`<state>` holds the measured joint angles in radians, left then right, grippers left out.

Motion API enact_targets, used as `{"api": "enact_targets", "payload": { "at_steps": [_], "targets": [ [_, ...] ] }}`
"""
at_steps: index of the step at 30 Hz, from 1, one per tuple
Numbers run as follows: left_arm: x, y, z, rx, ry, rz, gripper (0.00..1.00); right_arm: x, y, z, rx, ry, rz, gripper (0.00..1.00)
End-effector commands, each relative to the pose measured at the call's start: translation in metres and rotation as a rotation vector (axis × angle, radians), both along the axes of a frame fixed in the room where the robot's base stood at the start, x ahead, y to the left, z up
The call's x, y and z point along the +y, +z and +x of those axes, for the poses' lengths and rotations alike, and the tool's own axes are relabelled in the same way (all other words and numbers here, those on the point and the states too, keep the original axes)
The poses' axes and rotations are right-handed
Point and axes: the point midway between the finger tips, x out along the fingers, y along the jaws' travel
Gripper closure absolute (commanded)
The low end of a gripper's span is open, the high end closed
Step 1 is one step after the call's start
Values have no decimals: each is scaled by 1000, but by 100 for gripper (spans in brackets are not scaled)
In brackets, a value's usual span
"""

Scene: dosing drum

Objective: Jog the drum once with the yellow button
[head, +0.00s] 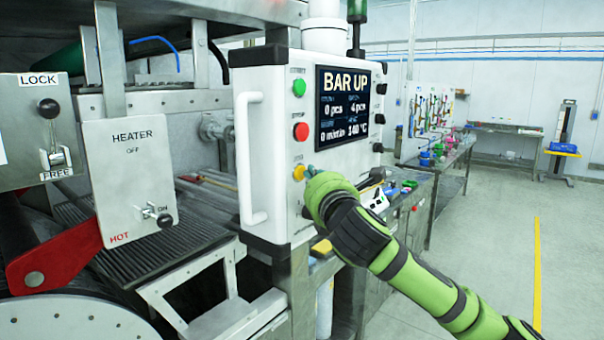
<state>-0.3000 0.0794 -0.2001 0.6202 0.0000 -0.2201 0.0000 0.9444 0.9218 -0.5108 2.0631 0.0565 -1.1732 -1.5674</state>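The drum (75,318) shows in part at the lower left. The box's screen (345,107) reads BAR UP, 0 m/min and 140 °C. My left gripper is not in view.
The green button (299,88) and red button (301,131) are above the yellow one. A white handle (248,160) stands out left of them. The heater panel (130,180) is marked HOT. A red lever (55,262) is at the lower left. Open floor lies at the right.

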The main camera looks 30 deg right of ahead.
Motion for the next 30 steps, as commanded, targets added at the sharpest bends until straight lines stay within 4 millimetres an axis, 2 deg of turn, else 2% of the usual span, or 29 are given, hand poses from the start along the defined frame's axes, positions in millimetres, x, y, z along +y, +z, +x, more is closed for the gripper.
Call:
{"api": "enact_targets", "payload": {
  "at_steps": [30],
  "targets": [
    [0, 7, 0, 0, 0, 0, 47, 3, 0, 7, -1, 2, 0, 100]
  ]
}}
